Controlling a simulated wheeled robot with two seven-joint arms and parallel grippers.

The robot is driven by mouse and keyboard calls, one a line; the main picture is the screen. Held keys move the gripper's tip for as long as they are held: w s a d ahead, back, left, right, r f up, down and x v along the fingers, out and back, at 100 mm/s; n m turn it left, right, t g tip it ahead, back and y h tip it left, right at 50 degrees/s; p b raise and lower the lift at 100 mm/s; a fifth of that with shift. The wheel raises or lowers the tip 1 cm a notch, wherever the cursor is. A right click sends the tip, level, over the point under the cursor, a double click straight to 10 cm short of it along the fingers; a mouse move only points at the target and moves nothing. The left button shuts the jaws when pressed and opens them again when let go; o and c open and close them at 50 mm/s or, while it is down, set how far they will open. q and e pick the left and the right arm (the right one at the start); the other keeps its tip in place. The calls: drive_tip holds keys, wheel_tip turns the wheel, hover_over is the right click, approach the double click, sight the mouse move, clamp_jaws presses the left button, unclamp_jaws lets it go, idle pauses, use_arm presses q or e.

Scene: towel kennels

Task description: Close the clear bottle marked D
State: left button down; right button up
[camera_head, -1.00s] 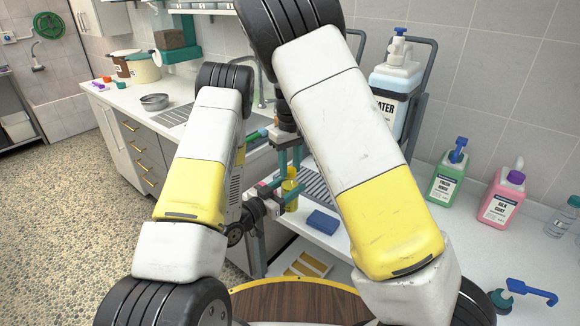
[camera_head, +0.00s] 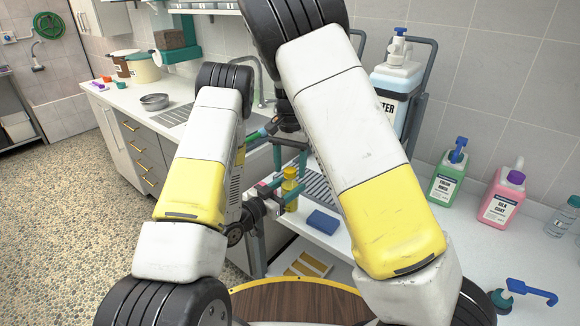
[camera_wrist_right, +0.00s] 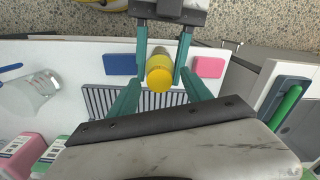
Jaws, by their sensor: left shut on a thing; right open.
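A yellow bottle (camera_head: 291,196) with a yellow cap-like top (camera_head: 290,173) stands upright in my left gripper (camera_head: 280,200), which is shut on it. In the right wrist view, the round yellow top (camera_wrist_right: 159,79) faces the camera, with the left gripper's teal fingers (camera_wrist_right: 163,55) on either side of the bottle. My right gripper (camera_head: 289,160) is open and empty just above the top, apart from it. Its fingers show in the right wrist view (camera_wrist_right: 160,98). A clear bottle with a blue cap (camera_head: 562,220) stands at the far right. I cannot read a D on either bottle.
A blue sponge (camera_head: 323,222) lies on the white counter beside the grooved drainer. Green (camera_head: 446,184) and pink (camera_head: 498,205) jugs stand to the right, with a large water jug (camera_head: 393,85) behind. A blue pump handle (camera_head: 531,291) sticks out at lower right.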

wheel_tip(320, 180, up, 12)
idle(0.6)
drive_tip(key=shift+d, duration=0.1)
